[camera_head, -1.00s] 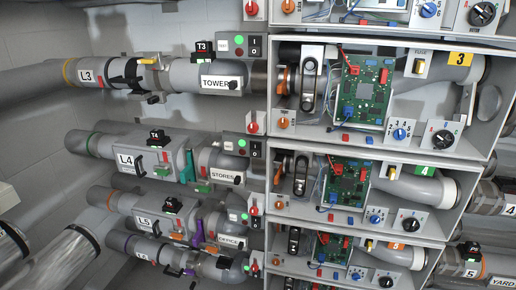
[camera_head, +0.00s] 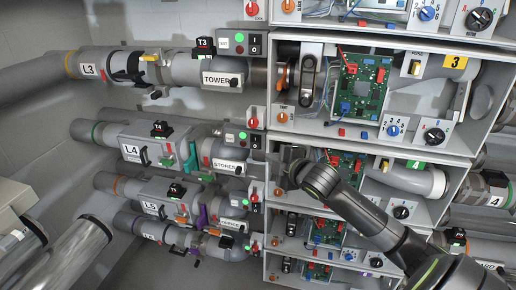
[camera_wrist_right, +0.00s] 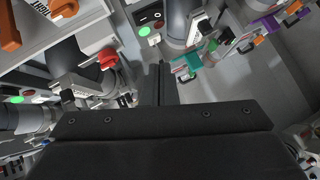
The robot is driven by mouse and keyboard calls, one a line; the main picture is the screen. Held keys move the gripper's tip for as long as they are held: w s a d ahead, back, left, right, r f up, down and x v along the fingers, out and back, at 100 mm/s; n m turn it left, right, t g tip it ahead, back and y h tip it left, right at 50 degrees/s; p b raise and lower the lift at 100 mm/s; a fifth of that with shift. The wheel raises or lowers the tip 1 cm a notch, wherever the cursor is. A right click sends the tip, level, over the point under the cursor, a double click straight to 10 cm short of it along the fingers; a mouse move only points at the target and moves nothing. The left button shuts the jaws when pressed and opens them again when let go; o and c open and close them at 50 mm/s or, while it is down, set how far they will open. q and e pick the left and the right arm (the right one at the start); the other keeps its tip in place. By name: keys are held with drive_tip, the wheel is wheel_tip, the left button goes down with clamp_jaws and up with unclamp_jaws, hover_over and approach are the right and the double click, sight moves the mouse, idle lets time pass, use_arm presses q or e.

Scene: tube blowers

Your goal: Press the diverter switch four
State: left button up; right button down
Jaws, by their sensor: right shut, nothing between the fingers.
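Row four has the pipe marked L4 (camera_head: 130,149) and a bay with a green tag 4 (camera_head: 416,166). At the bay's left edge is a small box with a green lamp (camera_head: 242,134) and a black rocker switch (camera_head: 256,142). No label shows which part is the diverter switch. My right gripper (camera_head: 287,168) is in front of the bay's left part, right of that rocker, and hides the parts behind it. In the wrist view its fingers (camera_wrist_right: 158,82) are shut and empty, apart from a black rocker (camera_wrist_right: 150,15) above them. My left gripper is out of view.
A circuit board (camera_head: 345,165) is partly behind my arm. Pipes and valves crowd the left.

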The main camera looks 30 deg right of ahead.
drive_tip(key=shift+w, duration=0.1)
drive_tip(key=p, duration=0.3)
approach(252, 146)
drive_tip(key=w+a, duration=0.3)
drive_tip(key=shift+w+d+f+p, duration=0.15)
drive_tip(key=shift+w+d+f, duration=0.25)
drive_tip(key=shift+w+d, duration=0.3)
drive_tip(key=shift+w+d+f+p, duration=0.15)
drive_tip(key=shift+w+d+f, duration=0.25)
drive_tip(key=shift+w+d, duration=0.35)
drive_tip(key=shift+s+d, duration=0.1)
